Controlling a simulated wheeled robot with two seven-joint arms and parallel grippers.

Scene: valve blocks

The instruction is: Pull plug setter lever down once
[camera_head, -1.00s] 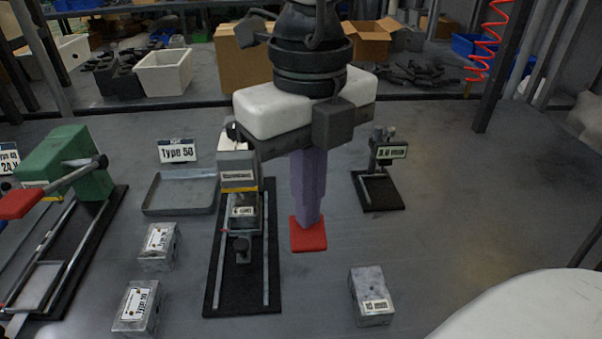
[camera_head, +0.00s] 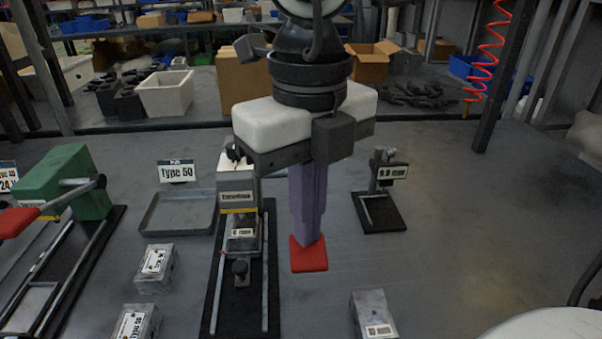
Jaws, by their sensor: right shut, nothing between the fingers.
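My right gripper (camera_head: 309,255) hangs in the middle of the view, fingers pointing down. Its purple fingers with red tips are shut and empty, to the right of a narrow middle device. That middle device (camera_head: 238,197) has a white and grey head with a label on a black base with two rails. A small black knob (camera_head: 233,152) shows at its top, partly by my gripper body. I cannot read which device is the plug setter. My left gripper is not in view.
A grey tray (camera_head: 180,213) with a "Type 50" sign stands left of the middle device. Metal blocks (camera_head: 156,268) (camera_head: 137,322) lie in front of it, another block (camera_head: 373,314) at right. A small gauge stand (camera_head: 380,212) is behind.

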